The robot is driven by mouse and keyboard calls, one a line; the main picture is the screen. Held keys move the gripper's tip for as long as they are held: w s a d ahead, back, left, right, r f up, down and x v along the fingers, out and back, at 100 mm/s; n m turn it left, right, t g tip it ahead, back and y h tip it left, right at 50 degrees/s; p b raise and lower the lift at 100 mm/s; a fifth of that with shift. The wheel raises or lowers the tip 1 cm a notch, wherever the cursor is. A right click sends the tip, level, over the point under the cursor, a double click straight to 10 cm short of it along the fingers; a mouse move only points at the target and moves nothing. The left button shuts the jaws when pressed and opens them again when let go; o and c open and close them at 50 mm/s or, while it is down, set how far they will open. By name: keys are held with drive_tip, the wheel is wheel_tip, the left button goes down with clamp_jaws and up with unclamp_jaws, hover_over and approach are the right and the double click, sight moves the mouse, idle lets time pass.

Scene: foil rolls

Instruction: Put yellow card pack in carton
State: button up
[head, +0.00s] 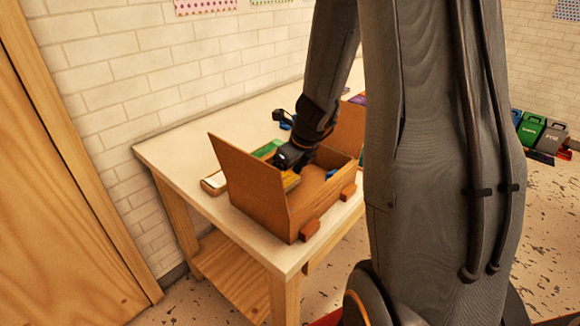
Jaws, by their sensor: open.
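The carton (262,199) is a brown cardboard box on the white-topped table, with its left flap raised. My gripper (289,168) reaches down over the carton's opening from above. The gripper is open, though its fingertips are small and partly hidden. A yellow thing, likely the yellow card pack (291,181), shows just below the gripper, inside the carton near its left side. I cannot tell whether the gripper touches it. Part of it is hidden by the carton's wall and the gripper. A small blue thing (331,173) shows inside the carton at the right.
The table's (178,150) left end is bare. My arm hides much of the right side. Green and grey bins (532,130) stand at the far right.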

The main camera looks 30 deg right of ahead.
drive_tip(key=p+v, duration=0.1)
drive_tip(key=v, duration=1.1)
drive_tip(key=shift+p, duration=0.35)
